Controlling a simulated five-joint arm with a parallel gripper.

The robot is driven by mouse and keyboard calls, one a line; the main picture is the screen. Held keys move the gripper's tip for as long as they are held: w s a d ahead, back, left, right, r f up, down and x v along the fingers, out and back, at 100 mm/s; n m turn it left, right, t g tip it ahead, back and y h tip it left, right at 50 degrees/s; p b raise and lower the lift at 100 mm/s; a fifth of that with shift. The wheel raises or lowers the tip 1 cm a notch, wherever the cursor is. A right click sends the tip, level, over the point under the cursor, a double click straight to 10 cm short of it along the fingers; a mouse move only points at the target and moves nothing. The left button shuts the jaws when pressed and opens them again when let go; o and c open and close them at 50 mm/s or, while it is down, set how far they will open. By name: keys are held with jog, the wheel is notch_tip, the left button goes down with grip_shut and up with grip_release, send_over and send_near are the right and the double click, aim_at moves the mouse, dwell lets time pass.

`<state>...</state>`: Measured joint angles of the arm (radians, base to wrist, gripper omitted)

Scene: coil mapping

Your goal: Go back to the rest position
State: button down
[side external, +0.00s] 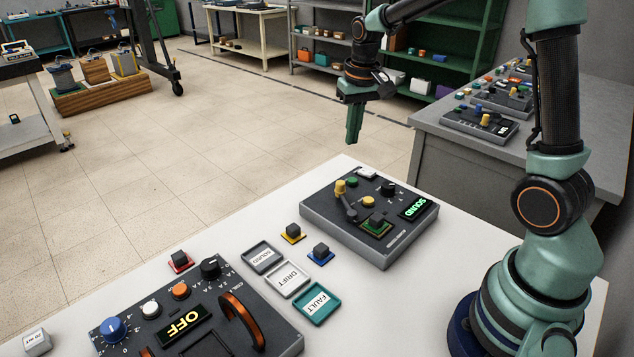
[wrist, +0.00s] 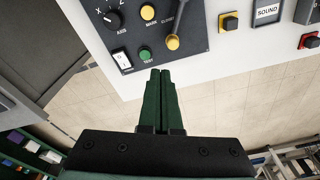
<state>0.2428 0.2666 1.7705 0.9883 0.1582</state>
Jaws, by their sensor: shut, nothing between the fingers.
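My gripper (side external: 354,124) is green and points straight down, raised in the air beyond the far edge of the white table (side external: 330,185). Its fingers are together and nothing is between them. In the wrist view the gripper's fingers (wrist: 161,78) also lie side by side, near the edge of the dark tester box.
Three labelled trays, SOUND (side external: 262,257), DRIFT (side external: 288,278) and FAULT (side external: 316,303), stand mid-table. Blocks on yellow (side external: 293,233), blue (side external: 321,254) and red (side external: 181,262) bases lie near them. A console reading "OFF" (side external: 183,324) is at front left. A grey bench (side external: 470,145) stands right.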

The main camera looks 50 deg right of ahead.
jog(key=s+a+r+n+t, duration=0.2)
jog(key=s+a+r, duration=0.1)
jog(key=s+a, duration=0.2)
jog(key=s+a+r+n+t, duration=0.2)
jog(key=s+a+r, duration=0.2)
jog(key=s, duration=0.5)
jog(key=shift+a+n, duration=0.3)
jog(key=shift+a, duration=0.45)
dwell(1.9)
